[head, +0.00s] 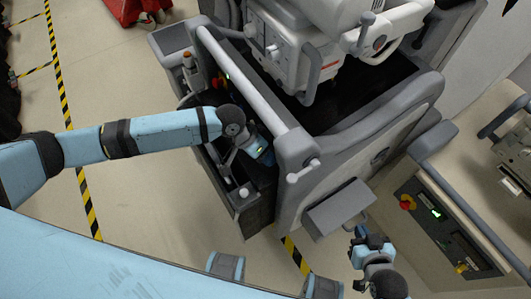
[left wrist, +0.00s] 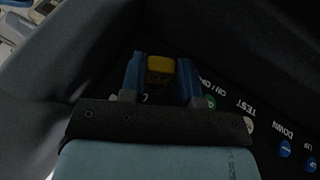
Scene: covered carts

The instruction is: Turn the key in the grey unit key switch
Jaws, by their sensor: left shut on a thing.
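The grey unit (head: 300,150) stands at the top middle of the head view, with a dark recess in its near side. My left gripper (head: 265,157) reaches into that recess. In the left wrist view my left gripper (left wrist: 159,80) has its two blue fingers on either side of a yellow key head (left wrist: 160,66) and is shut on it. The key switch under the key is mostly hidden by the gripper. My right gripper (head: 370,240) hangs over the floor at the lower right, apart from the unit; its finger gap is unclear.
In the left wrist view, a green button (left wrist: 210,102) marked ON/OFF and a blue DOWN button (left wrist: 285,148) lie on the dark panel. A second cart (head: 440,235) with a red-and-yellow switch stands at right. Striped tape marks the open floor (head: 150,210).

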